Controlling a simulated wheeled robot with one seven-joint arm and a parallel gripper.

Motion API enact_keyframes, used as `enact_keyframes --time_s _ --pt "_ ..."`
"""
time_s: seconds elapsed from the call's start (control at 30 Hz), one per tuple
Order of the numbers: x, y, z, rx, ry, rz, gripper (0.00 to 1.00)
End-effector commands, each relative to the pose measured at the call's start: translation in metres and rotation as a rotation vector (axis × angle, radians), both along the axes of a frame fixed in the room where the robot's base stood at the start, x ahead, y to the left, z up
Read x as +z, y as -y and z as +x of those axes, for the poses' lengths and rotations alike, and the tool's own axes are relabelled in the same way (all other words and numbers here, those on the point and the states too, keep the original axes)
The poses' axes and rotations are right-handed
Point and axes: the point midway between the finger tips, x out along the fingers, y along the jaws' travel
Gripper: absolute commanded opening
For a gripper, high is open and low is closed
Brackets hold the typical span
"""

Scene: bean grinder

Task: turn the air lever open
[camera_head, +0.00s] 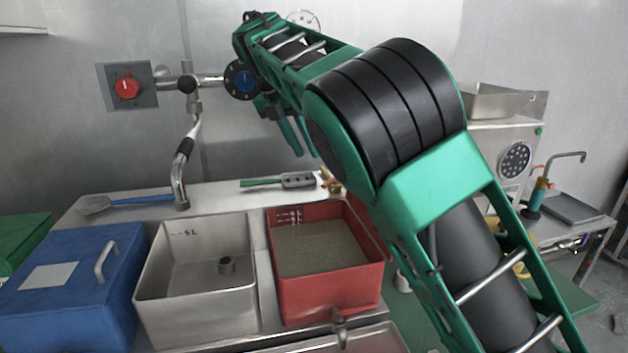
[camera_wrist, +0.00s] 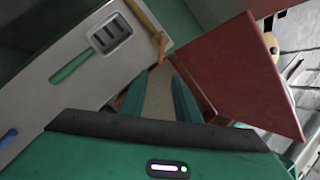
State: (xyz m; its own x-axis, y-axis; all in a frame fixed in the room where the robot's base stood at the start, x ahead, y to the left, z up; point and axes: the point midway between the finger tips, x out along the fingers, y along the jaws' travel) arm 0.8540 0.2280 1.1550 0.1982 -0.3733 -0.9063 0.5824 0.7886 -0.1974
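A small yellow-orange handle (camera_head: 331,183) sits at the back right corner of the red bin. An orange piece beside the slotted scoop shows in the wrist view (camera_wrist: 160,42). I cannot tell for sure whether it is the air lever. My gripper (camera_head: 306,155) hangs above the counter behind the red bin, fingers pointing down. In the wrist view my gripper (camera_wrist: 160,76) has its two green fingers apart, with nothing visible between them. It is apart from the orange piece.
A red bin (camera_head: 328,297) of grey-brown material stands below. A steel basin (camera_head: 197,312) and blue lidded box (camera_head: 65,310) are to its left. A slotted scoop (camera_head: 297,180) lies behind. A red knob (camera_head: 127,87) and pipes are on the wall. A fitting with orange (camera_head: 541,183) stands at right.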

Motion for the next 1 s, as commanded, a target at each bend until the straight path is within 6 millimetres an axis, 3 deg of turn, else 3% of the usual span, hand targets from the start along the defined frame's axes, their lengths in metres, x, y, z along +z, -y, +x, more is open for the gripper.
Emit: enact_keyframes --time_s 0.6,1.0 --pt "-0.084 0.036 0.018 -0.002 -0.001 0.002 0.29" --pt "-0.094 0.04 0.02 -0.001 0.001 0.001 0.29"
